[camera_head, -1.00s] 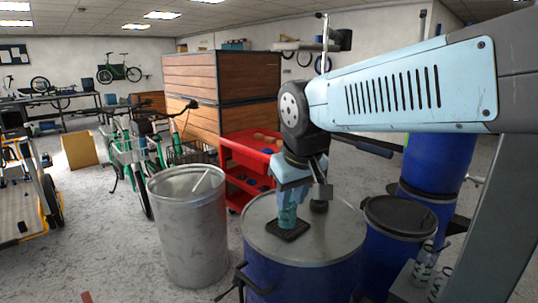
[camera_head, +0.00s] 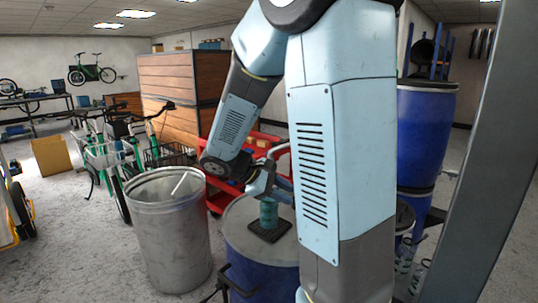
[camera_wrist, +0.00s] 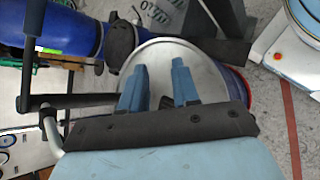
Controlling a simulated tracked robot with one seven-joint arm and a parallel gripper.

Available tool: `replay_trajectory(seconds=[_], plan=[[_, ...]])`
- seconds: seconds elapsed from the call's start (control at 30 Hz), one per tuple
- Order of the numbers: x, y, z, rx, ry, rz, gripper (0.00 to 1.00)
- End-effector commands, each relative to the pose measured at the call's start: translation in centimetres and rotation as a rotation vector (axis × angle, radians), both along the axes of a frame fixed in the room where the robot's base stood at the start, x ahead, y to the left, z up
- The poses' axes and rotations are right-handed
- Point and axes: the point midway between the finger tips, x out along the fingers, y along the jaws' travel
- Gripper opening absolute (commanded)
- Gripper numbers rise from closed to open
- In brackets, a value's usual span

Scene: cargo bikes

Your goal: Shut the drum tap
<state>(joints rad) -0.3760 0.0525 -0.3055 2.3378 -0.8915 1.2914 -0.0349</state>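The drum (camera_head: 245,262) is blue with a pale metal lid, in the lower middle of the head view. A black tap with a lever (camera_head: 230,287) sticks out low on its front left; whether it is open or shut is unclear. My gripper (camera_wrist: 160,68) has two light blue fingers apart over the drum's lid (camera_wrist: 210,62) in the wrist view, with nothing clearly held between them. In the head view it hangs above the lid, partly hidden by my arm. The tap cannot be made out in the wrist view.
A grey metal bin (camera_head: 172,235) stands close left of the drum, and a red cart (camera_head: 268,145) behind it. A small teal object (camera_head: 268,213) on a dark square plate (camera_head: 271,231) shows over the lid. Stacked blue drums (camera_head: 424,125) stand to the right.

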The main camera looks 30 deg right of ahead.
Motion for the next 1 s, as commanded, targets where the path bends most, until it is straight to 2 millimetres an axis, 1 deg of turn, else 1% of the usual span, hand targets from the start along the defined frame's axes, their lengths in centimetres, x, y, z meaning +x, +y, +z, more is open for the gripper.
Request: replay_trajectory(seconds=[0.03, 0.23, 0.47, 0.57, 0.7, 0.8, 0.9, 1.0], plan=[[0.9, -0.1, -0.3, -0.050, 0.039, 0.025, 0.30], [4.4, -0.7, -0.8, -0.260, 0.170, 0.126, 0.30], [8.9, -0.1, -1.3, -0.516, 0.304, 0.252, 0.30], [11.0, 0.6, -1.5, -0.631, 0.355, 0.311, 0.30], [13.9, 2.1, -1.8, -0.792, 0.418, 0.396, 0.30], [15.6, 3.3, -2.1, -0.890, 0.452, 0.448, 0.30], [16.8, 4.3, -2.4, -0.964, 0.474, 0.485, 0.30], [17.6, 4.9, -2.5, -1.006, 0.485, 0.509, 0.30]])
